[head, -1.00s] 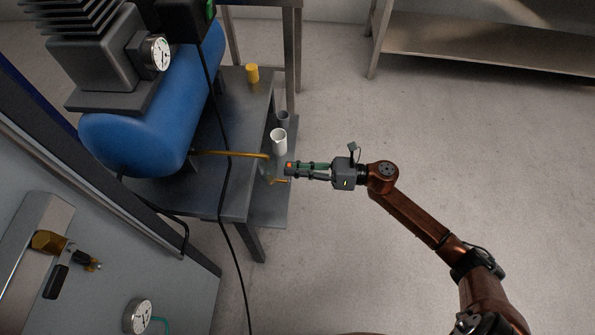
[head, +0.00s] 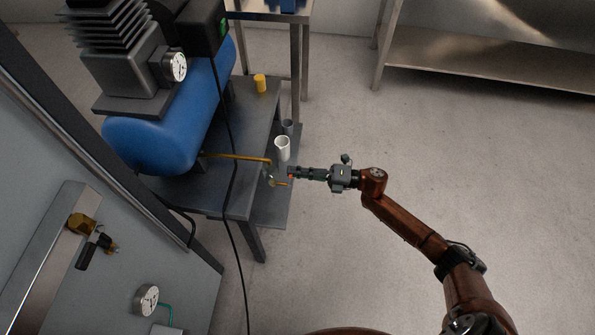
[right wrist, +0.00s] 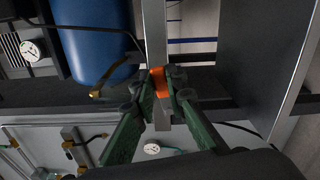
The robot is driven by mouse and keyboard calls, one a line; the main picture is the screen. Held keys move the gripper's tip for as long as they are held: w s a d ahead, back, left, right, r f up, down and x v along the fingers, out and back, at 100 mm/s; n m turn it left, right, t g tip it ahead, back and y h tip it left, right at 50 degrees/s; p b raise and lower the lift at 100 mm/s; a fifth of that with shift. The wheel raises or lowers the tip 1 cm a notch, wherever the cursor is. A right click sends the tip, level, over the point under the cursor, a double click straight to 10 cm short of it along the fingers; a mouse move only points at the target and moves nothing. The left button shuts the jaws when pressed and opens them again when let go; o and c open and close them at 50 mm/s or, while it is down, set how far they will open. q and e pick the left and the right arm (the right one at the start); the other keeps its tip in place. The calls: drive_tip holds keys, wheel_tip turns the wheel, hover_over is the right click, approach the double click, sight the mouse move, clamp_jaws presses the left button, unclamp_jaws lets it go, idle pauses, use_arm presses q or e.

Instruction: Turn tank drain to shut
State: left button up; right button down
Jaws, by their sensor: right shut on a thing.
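The blue tank (head: 165,130) lies on a dark grey stand in the head view. A brass drain pipe (head: 235,157) runs from its lower end to the right, past the stand's edge. My right gripper (head: 291,173) is at the pipe's outer end, reaching in from the right. In the right wrist view its green-padded fingers (right wrist: 158,86) are shut on a small orange-red handle (right wrist: 157,79). The fingers hide much of the handle and the valve, so its exact angle is hard to tell. My left gripper is not in view.
A white cup (head: 282,149) and a grey cup (head: 287,127) stand on the lower shelf behind the gripper. A yellow cylinder (head: 260,83) stands on the stand. A black cable (head: 232,190) hangs in front. Open floor lies to the right.

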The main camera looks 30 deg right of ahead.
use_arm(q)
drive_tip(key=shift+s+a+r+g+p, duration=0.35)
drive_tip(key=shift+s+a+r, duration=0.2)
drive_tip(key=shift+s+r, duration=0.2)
use_arm(e)
drive_tip(key=shift+d+f+m, duration=0.1)
drive_tip(key=shift+f+m, duration=0.4)
drive_tip(key=shift+m, duration=0.7)
drive_tip(key=shift+f, duration=0.1)
drive_tip(key=c, duration=1.9)
unclamp_jaws()
drive_tip(key=shift+c, duration=0.2)
drive_tip(key=v, duration=1.2)
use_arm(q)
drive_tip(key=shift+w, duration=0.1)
